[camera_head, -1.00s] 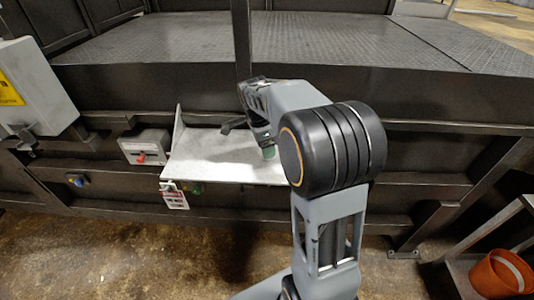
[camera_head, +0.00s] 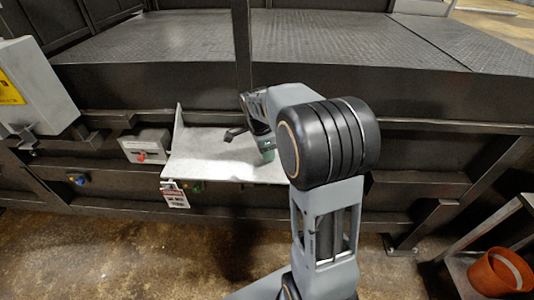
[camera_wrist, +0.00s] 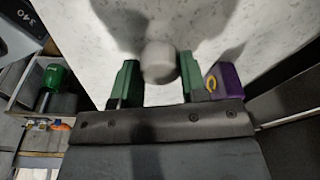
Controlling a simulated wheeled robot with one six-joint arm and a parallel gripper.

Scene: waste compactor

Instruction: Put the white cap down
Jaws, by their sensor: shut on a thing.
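The white cap (camera_wrist: 158,62) shows in the wrist view as a small pale cylinder between the green fingertips of my gripper (camera_wrist: 157,78). My gripper is shut on it. A white speckled shelf (camera_wrist: 255,25) fills the background beyond the cap, with a dark shadow on it.
A purple block (camera_wrist: 225,84) with a yellow mark is just right of the right finger. A green-handled part (camera_wrist: 52,76) is at left.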

